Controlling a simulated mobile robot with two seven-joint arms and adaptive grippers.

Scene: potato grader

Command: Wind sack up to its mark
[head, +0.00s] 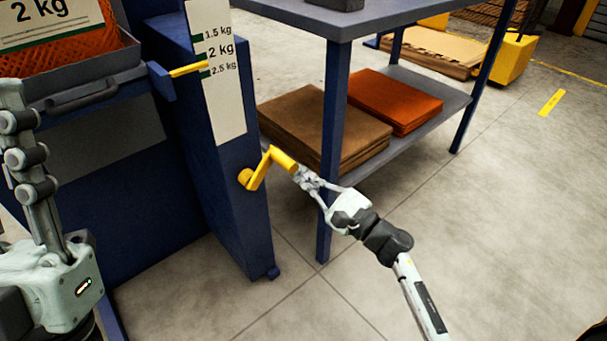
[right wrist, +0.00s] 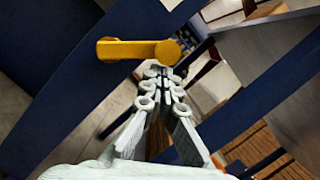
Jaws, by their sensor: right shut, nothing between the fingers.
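The yellow crank (head: 256,172) sits low on the blue column, its grip (head: 284,158) sticking out to the right. My right gripper (head: 302,174) is shut and empty, its tips close to the grip's end. In the right wrist view the crank (right wrist: 130,49) is just above my fingertips (right wrist: 160,70); I cannot tell whether they touch. An orange mesh sack (head: 92,44) lies in a grey tray behind a "2 kg" card (head: 40,14). A yellow pointer (head: 187,71) reaches the white scale (head: 222,105) between the 2 kg and 2.5 kg labels. My left gripper (head: 14,98) is upright at the left edge.
A blue-legged table (head: 335,130) stands right of the column. Its lower shelf (head: 450,101) holds a brown stack (head: 320,120) and an orange stack (head: 395,97). One table leg stands close behind my right gripper. Floor (head: 500,235) at the right is clear.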

